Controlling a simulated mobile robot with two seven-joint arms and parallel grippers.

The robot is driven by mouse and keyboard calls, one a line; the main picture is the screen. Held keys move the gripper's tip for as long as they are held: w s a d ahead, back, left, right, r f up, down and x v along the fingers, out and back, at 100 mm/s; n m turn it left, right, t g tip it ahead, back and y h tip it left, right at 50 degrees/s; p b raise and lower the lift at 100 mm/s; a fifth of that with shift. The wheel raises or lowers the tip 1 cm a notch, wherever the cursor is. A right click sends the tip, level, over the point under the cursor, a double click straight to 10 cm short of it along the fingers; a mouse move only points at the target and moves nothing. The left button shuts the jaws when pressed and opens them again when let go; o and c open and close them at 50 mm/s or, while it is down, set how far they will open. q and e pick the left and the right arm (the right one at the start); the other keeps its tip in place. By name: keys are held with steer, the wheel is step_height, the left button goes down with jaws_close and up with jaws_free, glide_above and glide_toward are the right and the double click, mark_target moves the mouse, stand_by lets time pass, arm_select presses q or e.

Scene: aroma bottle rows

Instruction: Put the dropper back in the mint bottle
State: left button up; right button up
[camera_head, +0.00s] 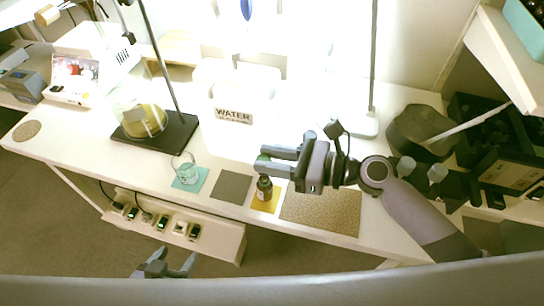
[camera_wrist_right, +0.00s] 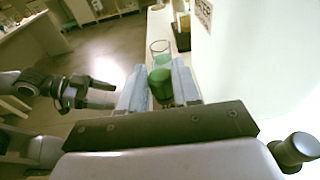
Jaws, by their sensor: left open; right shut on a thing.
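The mint bottle (camera_head: 264,190), dark with a pale label, stands upright on a yellow mat (camera_head: 268,206) near the table's front edge. My right gripper (camera_head: 268,161) is shut on the green-topped dropper (camera_head: 262,158), just above the bottle in the head view. The dropper's green top also shows between the fingers in the right wrist view (camera_wrist_right: 160,82). A finger hides the part between the green top and the bottle, so I cannot tell whether the tip is inside the neck. My left gripper (camera_head: 164,268) is open and empty, in front of the table.
A glass beaker (camera_head: 184,168) stands on a teal mat left of the bottle. An empty grey mat (camera_head: 231,187) lies between them, and a brown mat (camera_head: 322,208) lies to the right. A WATER-labelled container (camera_head: 234,116) and a dark stand base (camera_head: 155,137) are behind.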

steer(key=shift+f+b, duration=0.9)
steer(key=shift+f, duration=0.4)
steer(key=o, duration=0.7)
steer(key=shift+r, duration=0.1)
step_height(320, 180, up, 7)
steer(key=p, duration=0.7)
